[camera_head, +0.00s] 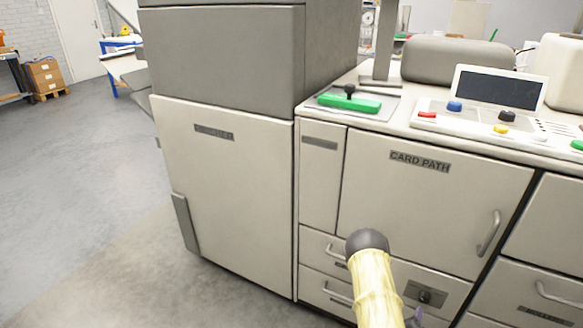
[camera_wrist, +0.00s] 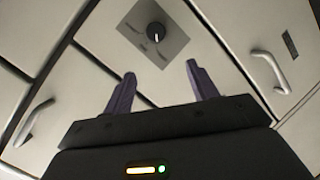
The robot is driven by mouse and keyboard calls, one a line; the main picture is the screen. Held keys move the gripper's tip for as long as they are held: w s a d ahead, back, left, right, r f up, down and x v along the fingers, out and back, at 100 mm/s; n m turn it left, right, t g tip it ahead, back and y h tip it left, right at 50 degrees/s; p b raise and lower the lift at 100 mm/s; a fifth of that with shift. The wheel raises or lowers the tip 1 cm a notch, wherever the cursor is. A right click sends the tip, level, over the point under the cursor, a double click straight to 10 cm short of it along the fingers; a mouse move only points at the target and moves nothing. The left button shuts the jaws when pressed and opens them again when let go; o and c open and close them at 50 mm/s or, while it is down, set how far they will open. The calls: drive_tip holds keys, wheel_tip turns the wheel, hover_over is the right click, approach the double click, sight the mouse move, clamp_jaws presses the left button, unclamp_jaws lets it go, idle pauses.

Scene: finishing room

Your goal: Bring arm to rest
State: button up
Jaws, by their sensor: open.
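My gripper (camera_wrist: 160,92) is open and empty in the wrist view, its two dark fingers spread apart. Beyond the fingers is a black rotary knob (camera_wrist: 155,32) on a grey plate, on the front of a pale machine. The fingers appear apart from the knob. In the head view my arm reaches up from the bottom edge in front of the machine's lower drawers, and the gripper is mostly hidden behind it. The knob also shows in the head view (camera_head: 425,297), right of my arm.
The machine has a closed "CARD PATH" door (camera_head: 432,205) and a closed left panel (camera_head: 225,195). A green-based lever (camera_head: 349,102) and a control panel with a dark screen (camera_head: 498,88) are on top. Open floor (camera_head: 75,190) lies at left, with boxes (camera_head: 45,76) far back.

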drive_tip(key=w+a+r+m+g+y, duration=0.35)
drive_tip(key=a+r+y, duration=0.25)
drive_tip(key=a+r, duration=0.95)
drive_tip(key=s+a+r+g+y, duration=0.2)
drive_tip(key=s+a+r, duration=0.2)
drive_tip(key=s+r, duration=0.35)
drive_tip(key=s+a+r+g+y, duration=0.1)
drive_tip(key=s+a+r+g, duration=0.1)
drive_tip(key=s+a+r, duration=0.5)
wheel_tip(320, 180, up, 23)
drive_tip(key=s+d+p, duration=0.1)
drive_tip(key=d+p, duration=0.1)
drive_tip(key=p, duration=2.2)
drive_tip(key=shift+d, duration=0.25)
drive_tip(key=shift+s+r+g, duration=0.1)
drive_tip(key=shift+g, duration=0.15)
